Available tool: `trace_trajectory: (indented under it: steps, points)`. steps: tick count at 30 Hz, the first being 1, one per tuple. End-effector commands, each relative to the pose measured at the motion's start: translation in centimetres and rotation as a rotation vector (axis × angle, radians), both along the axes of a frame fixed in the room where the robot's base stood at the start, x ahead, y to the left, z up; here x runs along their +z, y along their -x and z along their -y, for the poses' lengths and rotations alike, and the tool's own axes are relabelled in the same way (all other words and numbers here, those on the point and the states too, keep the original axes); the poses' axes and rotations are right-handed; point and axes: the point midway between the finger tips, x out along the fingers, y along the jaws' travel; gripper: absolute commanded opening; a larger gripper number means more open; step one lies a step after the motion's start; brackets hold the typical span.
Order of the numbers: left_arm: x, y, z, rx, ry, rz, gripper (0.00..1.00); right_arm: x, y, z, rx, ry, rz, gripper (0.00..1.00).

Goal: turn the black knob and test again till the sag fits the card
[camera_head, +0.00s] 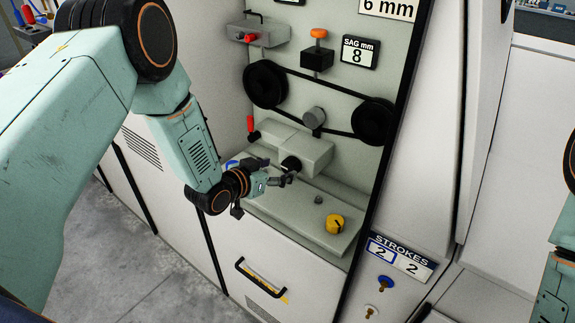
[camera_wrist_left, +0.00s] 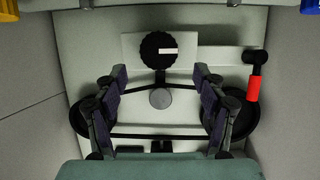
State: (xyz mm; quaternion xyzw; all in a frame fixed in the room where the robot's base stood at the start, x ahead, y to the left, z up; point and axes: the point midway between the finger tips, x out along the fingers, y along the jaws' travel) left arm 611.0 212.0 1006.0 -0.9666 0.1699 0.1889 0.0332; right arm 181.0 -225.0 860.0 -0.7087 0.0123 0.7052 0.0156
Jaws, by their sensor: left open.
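The black knob (camera_head: 291,164) sits on the front of a grey block in the open machine bay. In the left wrist view the knob (camera_wrist_left: 158,50) shows a white mark lying sideways. My left gripper (camera_head: 284,179) is open and empty just in front of the knob. Its fingers (camera_wrist_left: 155,78) stand apart on either side, not touching it. The sag display (camera_head: 358,54) reads 8 mm. The card (camera_head: 388,9) at the top reads 6 mm. A black block with an orange top (camera_head: 318,34) is mounted above the belt. My right gripper is out of view.
A black belt runs around two pulleys (camera_head: 265,84) (camera_head: 373,121), with a grey roller (camera_head: 314,116) between. A red-handled lever (camera_head: 251,125) stands left of the grey block. A yellow knob (camera_head: 334,223) sits on the lower ledge. The strokes panel (camera_head: 399,259) shows 2 and 2.

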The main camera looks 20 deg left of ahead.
Motion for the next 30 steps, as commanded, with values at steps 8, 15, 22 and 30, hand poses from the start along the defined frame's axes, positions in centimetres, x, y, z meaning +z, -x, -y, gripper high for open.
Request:
trace_trajectory:
  steps: [8, 15, 22, 30]
  points:
    - [-1.3, -3.0, 1.2, -0.001, -0.001, -0.001, 0.71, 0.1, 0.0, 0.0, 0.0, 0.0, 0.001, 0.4]
    - [-1.7, -4.0, 1.6, -0.001, 0.001, -0.002, 0.71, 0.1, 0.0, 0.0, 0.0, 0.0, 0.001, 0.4]
    - [-1.7, -4.2, 1.7, -0.001, 0.001, -0.001, 0.71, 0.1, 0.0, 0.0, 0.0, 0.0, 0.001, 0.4]
    - [-1.7, -4.2, 1.7, -0.001, 0.0, -0.001, 0.48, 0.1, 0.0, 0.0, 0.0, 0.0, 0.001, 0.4]
